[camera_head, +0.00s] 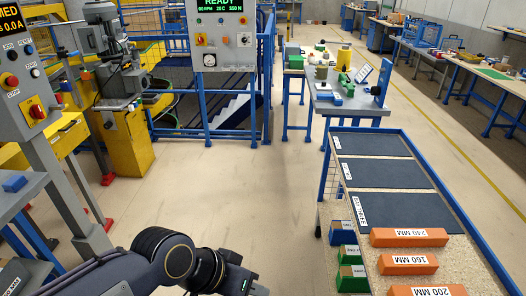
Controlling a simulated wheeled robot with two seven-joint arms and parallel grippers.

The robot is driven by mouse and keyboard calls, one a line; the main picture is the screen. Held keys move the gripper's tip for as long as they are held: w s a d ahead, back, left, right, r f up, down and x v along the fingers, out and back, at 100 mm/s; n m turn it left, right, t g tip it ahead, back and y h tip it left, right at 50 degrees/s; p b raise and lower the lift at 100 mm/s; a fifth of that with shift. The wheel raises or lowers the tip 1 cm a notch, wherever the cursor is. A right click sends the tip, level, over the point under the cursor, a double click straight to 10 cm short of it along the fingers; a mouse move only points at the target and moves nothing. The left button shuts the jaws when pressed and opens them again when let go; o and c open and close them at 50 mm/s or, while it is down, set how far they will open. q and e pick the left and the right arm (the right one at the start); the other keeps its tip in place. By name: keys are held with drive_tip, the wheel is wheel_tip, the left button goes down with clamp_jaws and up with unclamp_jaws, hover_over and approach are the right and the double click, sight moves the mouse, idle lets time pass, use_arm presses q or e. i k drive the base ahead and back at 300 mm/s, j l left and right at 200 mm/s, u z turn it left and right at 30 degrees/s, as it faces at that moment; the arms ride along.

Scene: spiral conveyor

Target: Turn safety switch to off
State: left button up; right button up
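A red rotary switch on a yellow plate (37,111) is on the grey control panel (22,75) at the left edge. Its exact setting is too small to read. A second red knob on yellow (210,60) is on the farther panel, under a green READY display (220,5). The task does not say which of the two is the safety switch. My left arm comes in along the bottom, and its gripper (245,284) is low in the picture, right of and well below the left panel, touching nothing visible. Its fingers are not clear. My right gripper is not in view.
A blue-framed cart (420,160) with orange blocks (408,237) and green and blue boxes (347,254) stands at the right. Yellow machinery (128,140) and blue railings (180,132) are behind the left panel. The floor (230,185) in the middle is clear.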

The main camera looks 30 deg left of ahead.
sight(35, 111)
drive_tip(key=u, duration=0.5)
drive_tip(key=j+u, duration=0.1)
drive_tip(key=u, duration=0.85)
drive_tip(key=j+u, duration=0.1)
drive_tip(key=u, duration=0.4)
drive_tip(key=j+u, duration=0.1)
drive_tip(key=u, duration=0.85)
drive_tip(key=i+l+u, duration=0.4)
drive_tip(key=l+u, duration=0.15)
drive_tip(key=i+l+u, duration=0.25)
drive_tip(key=l, duration=0.15)
drive_tip(key=k, duration=0.1)
